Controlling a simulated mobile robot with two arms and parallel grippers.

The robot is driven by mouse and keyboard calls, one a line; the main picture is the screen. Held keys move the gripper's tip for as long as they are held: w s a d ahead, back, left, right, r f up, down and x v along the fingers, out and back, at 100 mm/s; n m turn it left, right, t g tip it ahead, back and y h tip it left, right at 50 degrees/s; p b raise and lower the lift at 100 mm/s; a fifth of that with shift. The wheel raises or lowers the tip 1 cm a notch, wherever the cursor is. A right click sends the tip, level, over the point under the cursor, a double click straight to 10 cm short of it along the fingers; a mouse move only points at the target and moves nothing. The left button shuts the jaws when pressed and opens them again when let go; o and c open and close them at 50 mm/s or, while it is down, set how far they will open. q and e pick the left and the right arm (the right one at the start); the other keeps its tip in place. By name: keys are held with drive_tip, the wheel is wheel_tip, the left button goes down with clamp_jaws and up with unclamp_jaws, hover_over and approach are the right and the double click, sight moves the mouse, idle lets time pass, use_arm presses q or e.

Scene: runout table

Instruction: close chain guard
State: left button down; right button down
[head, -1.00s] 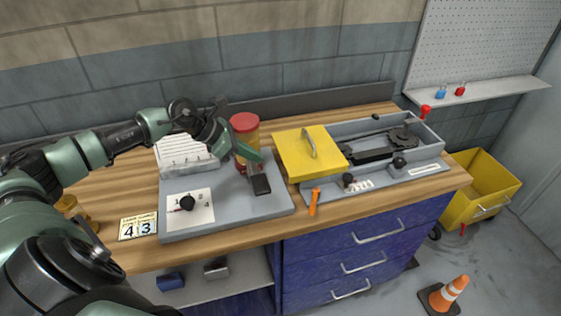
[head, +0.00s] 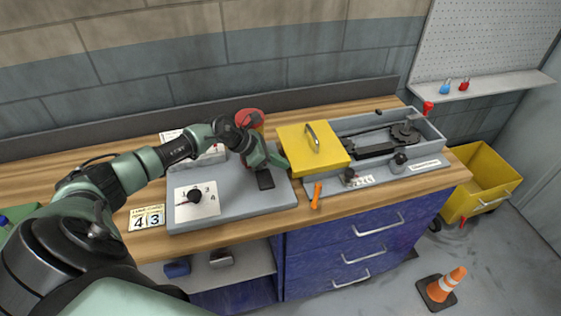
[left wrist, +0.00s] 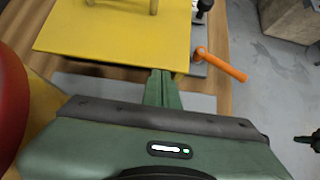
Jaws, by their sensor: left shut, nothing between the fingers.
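The yellow chain guard (head: 307,158), with a metal handle on top, covers the left part of the grey chain housing (head: 432,147). The chain and a dark sprocket (head: 404,133) show uncovered on the right. My left gripper (head: 281,162) is shut and empty, at the left edge of the guard. In the left wrist view the shut fingers (left wrist: 162,88) point at the edge of the yellow guard (left wrist: 115,40). I cannot tell whether they touch it.
A grey panel with a knob (head: 195,196) lies to the left. A red-tipped lever (head: 428,107) rises at the housing's back right.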

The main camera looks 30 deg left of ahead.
sight(344, 153)
use_arm(q)
drive_tip(key=shift+w+d+b, duration=0.35)
drive_tip(key=shift+w+d, duration=0.05)
drive_tip(key=w+d+b, duration=0.3)
drive_tip(key=w+d, duration=0.1)
drive_tip(key=w+d+b, duration=0.4)
drive_tip(key=w, duration=0.1)
drive_tip(key=w+d+b, duration=0.3)
drive_tip(key=w+d, duration=0.1)
drive_tip(key=w, duration=0.1)
drive_tip(key=shift+w+d+f+b, duration=0.15)
drive_tip(key=shift+w+d+b, duration=0.05)
drive_tip(key=shift+b, duration=0.15)
drive_tip(key=shift+w+d, duration=0.3)
drive_tip(key=shift+r, duration=0.3)
drive_tip(key=shift+r, duration=0.15)
